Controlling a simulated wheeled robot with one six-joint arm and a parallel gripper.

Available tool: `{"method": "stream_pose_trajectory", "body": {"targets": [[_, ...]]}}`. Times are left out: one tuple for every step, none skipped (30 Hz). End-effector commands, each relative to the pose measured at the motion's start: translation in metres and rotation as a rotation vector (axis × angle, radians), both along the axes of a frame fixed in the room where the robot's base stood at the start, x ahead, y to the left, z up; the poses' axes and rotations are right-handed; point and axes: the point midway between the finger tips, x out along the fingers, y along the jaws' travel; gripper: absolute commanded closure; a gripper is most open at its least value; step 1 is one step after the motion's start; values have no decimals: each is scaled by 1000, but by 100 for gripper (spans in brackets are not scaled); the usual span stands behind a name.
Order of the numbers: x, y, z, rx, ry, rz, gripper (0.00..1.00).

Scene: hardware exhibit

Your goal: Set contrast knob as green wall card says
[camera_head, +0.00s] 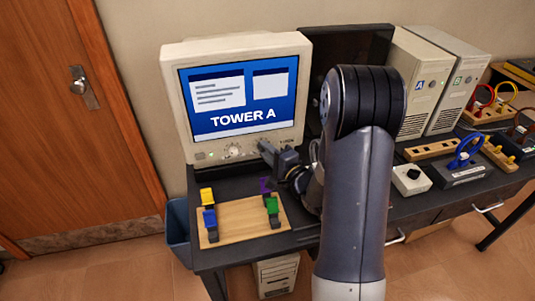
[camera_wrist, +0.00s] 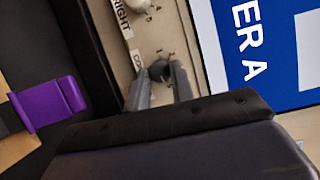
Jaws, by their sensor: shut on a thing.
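A beige CRT monitor (camera_head: 305,100) stands on the dark desk, its blue screen reading "TOWER A". A round white knob with tick marks (camera_head: 233,151) is on its lower front; it also shows in the wrist view (camera_wrist: 139,4) beside a label ending "RIGHT". The contrast knob (camera_wrist: 160,70), small and dark grey, sits by a label of which only "CO" shows. My gripper (camera_wrist: 163,82) is shut on this knob, one finger on each side. In the head view my gripper (camera_head: 263,147) is at the monitor's lower right front and hides the knob. No green wall card is in view.
A wooden board (camera_head: 238,217) with yellow, blue, green and purple clips lies before the monitor; the purple clip (camera_wrist: 62,102) is near my wrist. Two PC towers (camera_head: 418,85) (camera_head: 462,80) stand at right. A blue bin (camera_head: 178,235) is left of the desk.

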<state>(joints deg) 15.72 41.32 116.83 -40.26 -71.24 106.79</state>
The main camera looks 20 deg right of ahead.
Motion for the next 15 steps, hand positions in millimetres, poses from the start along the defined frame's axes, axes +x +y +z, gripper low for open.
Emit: {"method": "stream_pose_trajectory", "body": {"targets": [[0, -1, -2, 10, 3, -2, 100], [0, -1, -2, 14, 2, -3, 100], [0, -1, -1, 21, 2, -3, 100], [0, -1, -1, 24, 2, -2, 100], [0, -1, -1, 27, 2, -2, 100], [0, -1, -1, 30, 3, -2, 100], [0, -1, -1, 31, 2, -2, 100], [0, -1, -1, 32, 2, -2, 100], [0, -1, -1, 33, 3, -2, 100], [0, -1, -1, 33, 3, -2, 100], [0, -1, -1, 34, 2, -2, 100], [0, -1, -1, 32, 2, -2, 100], [0, -1, -1, 32, 2, -2, 100], [0, -1, -1, 32, 2, -2, 100], [0, -1, -1, 32, 2, -2, 100]]}}
